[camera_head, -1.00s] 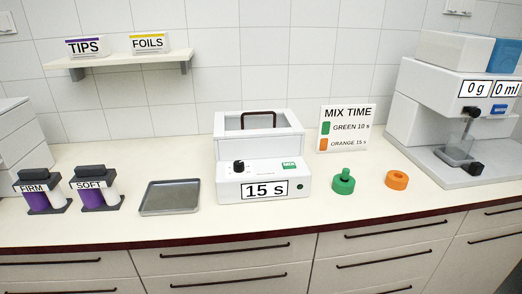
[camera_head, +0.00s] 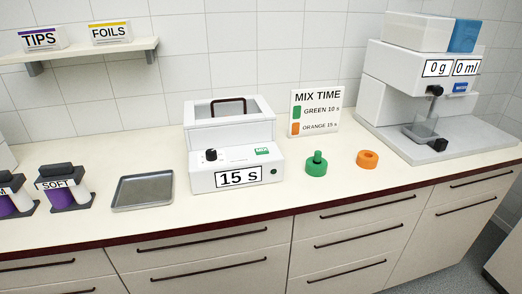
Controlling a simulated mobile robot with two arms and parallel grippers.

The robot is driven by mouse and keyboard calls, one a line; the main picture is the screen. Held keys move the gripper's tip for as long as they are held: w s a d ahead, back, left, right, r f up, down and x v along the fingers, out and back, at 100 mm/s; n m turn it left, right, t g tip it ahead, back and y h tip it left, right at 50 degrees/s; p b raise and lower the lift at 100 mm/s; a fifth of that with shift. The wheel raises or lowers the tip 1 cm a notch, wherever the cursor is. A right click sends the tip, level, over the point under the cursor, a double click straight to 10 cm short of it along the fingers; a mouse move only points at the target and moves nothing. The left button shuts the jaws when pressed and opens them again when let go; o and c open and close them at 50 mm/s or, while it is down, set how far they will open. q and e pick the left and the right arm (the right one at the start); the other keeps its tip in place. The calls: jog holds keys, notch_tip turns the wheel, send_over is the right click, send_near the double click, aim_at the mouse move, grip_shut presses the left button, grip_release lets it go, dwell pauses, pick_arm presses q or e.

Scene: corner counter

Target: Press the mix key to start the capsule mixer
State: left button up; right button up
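The capsule mixer (camera_head: 232,153) is a white box standing on the counter near the middle of the head view. Its front display (camera_head: 239,177) reads "15 s". A green mix key (camera_head: 262,152) is on the right of its sloped panel, and a black knob (camera_head: 211,155) is on the left. A small dark green round spot (camera_head: 273,171) sits right of the display. A dark handle (camera_head: 228,105) shows at the mixer's top. Neither of my grippers is in view.
A MIX TIME sign (camera_head: 315,112) gives green 10 s, orange 15 s. A grey tray (camera_head: 143,192) lies left. A dispenser machine (camera_head: 408,97) stands right. The front counter edge is clear.

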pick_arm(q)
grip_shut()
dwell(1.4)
